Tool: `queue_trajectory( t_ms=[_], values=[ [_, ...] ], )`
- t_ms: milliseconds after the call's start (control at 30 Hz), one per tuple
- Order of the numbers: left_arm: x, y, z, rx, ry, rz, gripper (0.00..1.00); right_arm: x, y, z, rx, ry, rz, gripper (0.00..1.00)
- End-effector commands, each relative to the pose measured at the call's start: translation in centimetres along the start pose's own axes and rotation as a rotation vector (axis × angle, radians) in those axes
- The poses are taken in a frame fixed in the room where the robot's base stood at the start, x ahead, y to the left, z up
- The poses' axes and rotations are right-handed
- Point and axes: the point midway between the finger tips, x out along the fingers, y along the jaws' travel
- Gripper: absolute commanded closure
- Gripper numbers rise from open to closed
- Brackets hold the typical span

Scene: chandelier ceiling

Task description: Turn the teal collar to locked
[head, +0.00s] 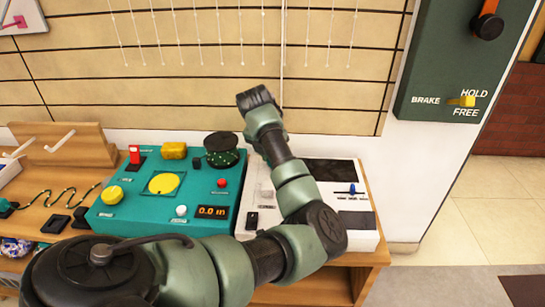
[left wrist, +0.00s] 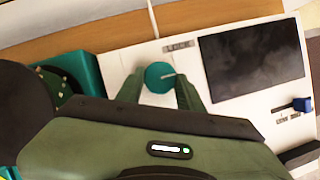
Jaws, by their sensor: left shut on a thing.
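The teal collar (left wrist: 158,77) is a small round knob with a pale line pointing right. It sits on a white panel (left wrist: 118,65), left of a dark screen (left wrist: 252,56). My left gripper (left wrist: 160,83) has its two green fingers shut on the collar, one on each side. A small label plate (left wrist: 178,46) lies just above the collar, its lettering too small to read. In the head view my left arm covers the collar and the fingertips. My right gripper is in neither view.
A teal box (head: 128,216) with yellow knobs and a 0.0 m display (head: 212,212) stands left of the white panel. A blue lever (head: 352,189) sits below the screen. A green brake panel (head: 440,62) is on the right wall.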

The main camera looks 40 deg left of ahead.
Motion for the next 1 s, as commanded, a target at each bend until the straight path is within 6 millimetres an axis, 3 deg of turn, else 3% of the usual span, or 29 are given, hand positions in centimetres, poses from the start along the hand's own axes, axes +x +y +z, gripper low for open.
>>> queue_trajectory(
  t_ms=[33,67,100,133,467,633,800,1000],
  values=[
    [0.0,0.0,0.1,0.004,-0.001,0.0,1.0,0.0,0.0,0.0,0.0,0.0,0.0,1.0],
    [0.0,0.0,0.1,0.004,-0.001,0.0,0.55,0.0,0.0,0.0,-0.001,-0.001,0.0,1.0],
    [0.0,0.0,0.1,0.004,-0.001,0.0,0.44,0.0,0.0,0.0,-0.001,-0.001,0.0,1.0],
    [0.0,0.0,0.1,0.003,-0.001,0.0,0.41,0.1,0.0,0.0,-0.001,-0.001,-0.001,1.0],
    [-0.3,0.0,0.1,0.001,-0.001,0.001,0.41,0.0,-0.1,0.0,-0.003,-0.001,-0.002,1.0],
    [-2.5,0.0,0.2,0.0,-0.005,0.001,0.41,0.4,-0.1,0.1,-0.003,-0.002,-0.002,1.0],
    [-5.5,0.0,0.2,0.0,-0.004,0.001,0.41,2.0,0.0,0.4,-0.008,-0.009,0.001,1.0],
    [-7.5,0.0,0.1,0.001,-0.002,0.001,0.41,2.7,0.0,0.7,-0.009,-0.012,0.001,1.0]
  ],
)
